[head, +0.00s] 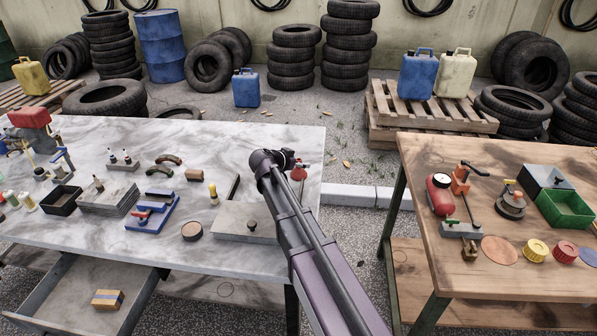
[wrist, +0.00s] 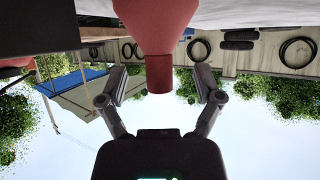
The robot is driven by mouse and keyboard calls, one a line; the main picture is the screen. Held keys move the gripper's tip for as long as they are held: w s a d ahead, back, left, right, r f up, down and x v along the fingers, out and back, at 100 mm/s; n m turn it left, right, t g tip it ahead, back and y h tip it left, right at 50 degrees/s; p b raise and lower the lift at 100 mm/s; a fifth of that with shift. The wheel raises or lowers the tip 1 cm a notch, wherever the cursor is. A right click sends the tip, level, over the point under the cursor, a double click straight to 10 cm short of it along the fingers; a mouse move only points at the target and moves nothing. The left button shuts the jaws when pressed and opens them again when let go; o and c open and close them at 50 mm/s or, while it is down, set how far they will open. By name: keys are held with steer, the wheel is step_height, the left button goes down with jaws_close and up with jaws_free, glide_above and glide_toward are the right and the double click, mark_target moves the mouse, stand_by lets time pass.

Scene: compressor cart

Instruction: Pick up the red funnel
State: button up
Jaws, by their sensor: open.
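The red funnel (head: 299,174) is at the right end of the grey marble table, partly hidden behind my gripper (head: 287,159) in the head view. In the wrist view, which is upside down, the funnel (wrist: 157,25) has its wide cone toward the table and its narrow spout pointing away from it. My gripper (wrist: 160,84) is open, with one finger on each side of the spout. Gaps show between the spout and both fingers. The cone's wide rim is cut off by the frame.
A wooden table (head: 440,155) with tools and a green bin (head: 566,209) stands right, across a gap.

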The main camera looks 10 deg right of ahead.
mark_target(299, 159)
steer(key=c, duration=1)
steer(key=shift+r, duration=0.2)
step_height(299, 159, up, 4)
steer(key=p, duration=0.4)
steer(key=shift+f, duration=0.15)
steer(key=s, duration=1)
steer(key=s+r+p, duration=0.1)
steer(key=s, duration=0.5)
steer(key=shift+c, duration=0.2)
